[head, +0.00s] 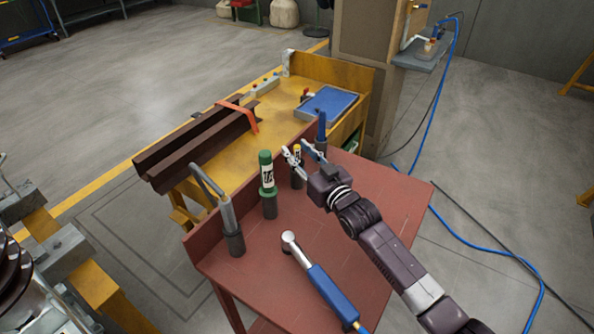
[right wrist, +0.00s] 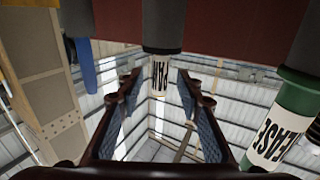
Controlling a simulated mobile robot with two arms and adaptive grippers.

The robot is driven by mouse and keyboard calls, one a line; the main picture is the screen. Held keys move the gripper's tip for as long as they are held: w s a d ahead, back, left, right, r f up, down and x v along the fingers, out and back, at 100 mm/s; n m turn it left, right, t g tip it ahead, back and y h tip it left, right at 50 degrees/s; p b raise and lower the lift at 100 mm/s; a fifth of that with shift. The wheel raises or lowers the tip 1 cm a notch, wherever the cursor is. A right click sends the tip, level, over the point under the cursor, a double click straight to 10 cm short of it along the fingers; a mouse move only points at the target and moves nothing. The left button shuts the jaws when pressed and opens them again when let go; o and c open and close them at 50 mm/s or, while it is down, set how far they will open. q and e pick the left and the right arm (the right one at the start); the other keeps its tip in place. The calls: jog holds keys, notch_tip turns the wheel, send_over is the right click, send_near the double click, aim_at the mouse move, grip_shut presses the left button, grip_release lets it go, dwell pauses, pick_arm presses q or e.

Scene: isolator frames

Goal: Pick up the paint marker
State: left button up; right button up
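The paint marker (head: 297,150) stands upright in a dark holder (head: 297,180) on the red table, its yellow top showing between my right gripper's fingers. In the right wrist view the marker (right wrist: 160,74) appears upside down as a white labelled cylinder, with the dark holder (right wrist: 162,30) above it. My right gripper (head: 299,153) is open, with a finger on each side of the marker; in the right wrist view (right wrist: 158,82) gaps show between marker and fingers. My left gripper is not in view.
A green-and-white grease tube (head: 267,178) stands close to the left of the marker and a blue tool (head: 321,130) to the right. A grey tool (head: 228,215) stands further left. A blue-handled wrench (head: 330,288) lies on the red table (head: 385,195).

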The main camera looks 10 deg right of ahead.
jog(key=shift+w+a, duration=0.1)
jog(key=shift+w, duration=0.25)
jog(key=shift+c, duration=1.3)
grip_shut()
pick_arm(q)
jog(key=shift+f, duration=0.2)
pick_arm(e)
jog(key=shift+r, duration=0.15)
